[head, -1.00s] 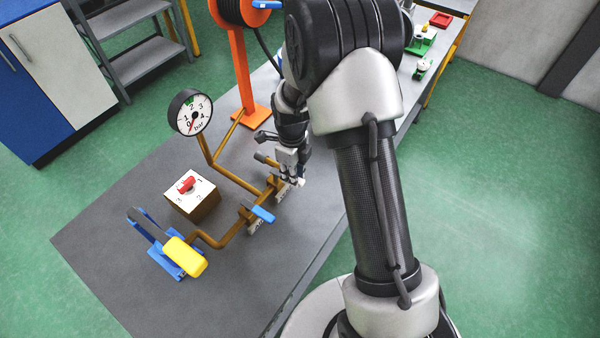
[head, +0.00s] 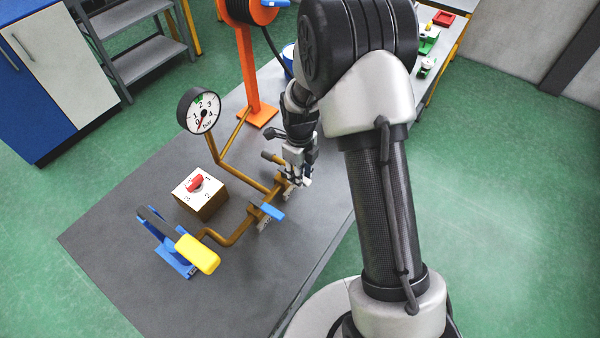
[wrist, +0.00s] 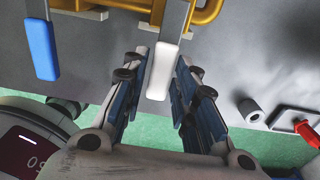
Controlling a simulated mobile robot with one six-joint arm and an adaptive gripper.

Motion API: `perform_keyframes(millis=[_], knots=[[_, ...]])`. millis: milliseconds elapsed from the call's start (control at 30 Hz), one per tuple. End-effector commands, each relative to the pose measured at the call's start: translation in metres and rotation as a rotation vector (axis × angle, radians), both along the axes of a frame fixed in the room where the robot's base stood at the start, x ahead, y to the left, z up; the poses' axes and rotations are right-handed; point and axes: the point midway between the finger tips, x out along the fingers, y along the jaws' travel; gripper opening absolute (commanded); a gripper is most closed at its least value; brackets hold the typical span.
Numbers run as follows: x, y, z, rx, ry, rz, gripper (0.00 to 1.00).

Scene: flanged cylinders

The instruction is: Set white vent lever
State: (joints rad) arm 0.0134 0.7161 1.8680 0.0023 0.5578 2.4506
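The white vent lever (wrist: 162,72) hangs from the brass pipe fitting at the top of the wrist view. My gripper (wrist: 162,64) is open, with one finger on each side of the lever. Gaps show between the lever and both fingers, so it is not gripped. In the head view my gripper (head: 298,178) is over the right end of the brass pipe (head: 236,236), and it and my arm largely hide the white lever there. A blue lever (wrist: 41,48) sits left of the white one and also shows in the head view (head: 267,211).
A pressure gauge (head: 203,110) stands behind the pipe. A box with a red knob (head: 194,184) and a yellow-handled blue lever (head: 198,254) are to the left. An orange reel stand (head: 249,75) is behind. In the wrist view a grey cylinder (wrist: 250,110) lies right of my gripper.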

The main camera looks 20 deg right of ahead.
Motion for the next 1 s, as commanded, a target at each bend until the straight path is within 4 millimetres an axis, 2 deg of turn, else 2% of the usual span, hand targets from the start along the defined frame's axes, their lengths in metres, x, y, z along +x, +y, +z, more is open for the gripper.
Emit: perform_keyframes(millis=[167,433,567,667,1000], knots=[[0.000,0.000,0.000,-0.001,-0.001,0.003,0.40],[0.000,0.000,0.000,-0.001,-0.001,0.004,0.40],[0.001,0.000,0.009,-0.002,-0.003,0.004,0.40],[0.001,0.000,0.024,-0.001,-0.005,0.004,0.40],[0.001,0.000,0.094,-0.001,-0.003,0.004,0.40]])
